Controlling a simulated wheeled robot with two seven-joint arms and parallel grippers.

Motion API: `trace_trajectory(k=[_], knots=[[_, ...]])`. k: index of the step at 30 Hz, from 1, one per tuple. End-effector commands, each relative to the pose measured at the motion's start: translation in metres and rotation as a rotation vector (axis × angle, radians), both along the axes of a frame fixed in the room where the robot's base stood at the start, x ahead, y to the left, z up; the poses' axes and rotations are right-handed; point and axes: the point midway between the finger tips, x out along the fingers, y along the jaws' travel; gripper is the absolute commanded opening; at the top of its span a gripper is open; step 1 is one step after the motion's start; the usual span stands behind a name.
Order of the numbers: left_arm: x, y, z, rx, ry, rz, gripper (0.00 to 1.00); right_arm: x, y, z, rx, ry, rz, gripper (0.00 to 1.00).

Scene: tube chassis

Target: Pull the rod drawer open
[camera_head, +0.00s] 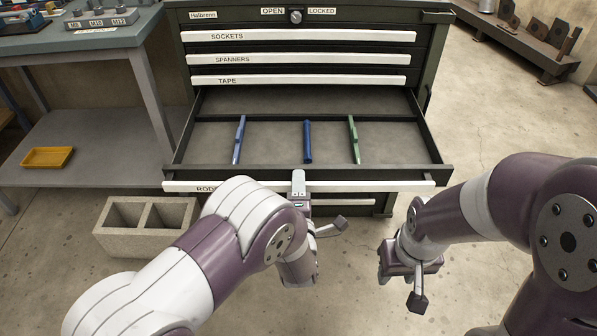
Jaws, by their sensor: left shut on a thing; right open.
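The rod drawer (250,172) of the dark tool cabinet (434,45) stands pulled out, with its inside in view. Its white front handle strip (385,187) carries a label starting "ROD", partly hidden by my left arm. In the drawer lie a blue-grey rod (239,140), a dark blue rod (308,142) and a green rod (354,139). My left gripper (298,184) is at the middle of the drawer front, shut on the handle strip; its fingertips are mostly hidden. My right gripper (402,268) is open and empty, low to the right of the drawer, over the floor.
Shut drawers labelled sockets (330,36), spanners (320,58) and tape (320,80) are above. A concrete block (113,243) stands on the floor at left, near a workbench (150,90) with a yellow tray (48,158). The floor at right is clear.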

Motion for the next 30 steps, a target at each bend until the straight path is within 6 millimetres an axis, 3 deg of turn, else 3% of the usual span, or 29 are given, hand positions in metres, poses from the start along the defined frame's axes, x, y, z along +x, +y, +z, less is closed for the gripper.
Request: trace_trajectory(k=[9,23,24,25,26,30], knots=[[-0.031,0.000,0.000,0.001,0.001,-0.001,0.00,0.000,0.000,0.007,0.000,0.000,0.000,0.43],[-0.035,0.000,0.000,-0.001,0.001,-0.001,0.00,0.000,0.000,0.007,0.000,0.000,0.000,0.43],[-0.035,0.000,0.000,-0.001,0.001,-0.001,0.41,0.000,0.000,0.007,0.000,0.000,0.000,0.43],[-0.035,0.000,0.000,-0.001,0.001,-0.001,0.51,0.000,0.000,0.007,0.000,0.000,0.000,0.43],[-0.035,0.000,0.000,-0.001,0.001,-0.001,0.55,0.000,0.000,0.007,0.000,0.000,0.000,0.43],[-0.035,0.000,0.000,-0.001,0.000,0.000,0.55,0.000,0.000,0.007,0.000,0.000,0.000,0.43]])
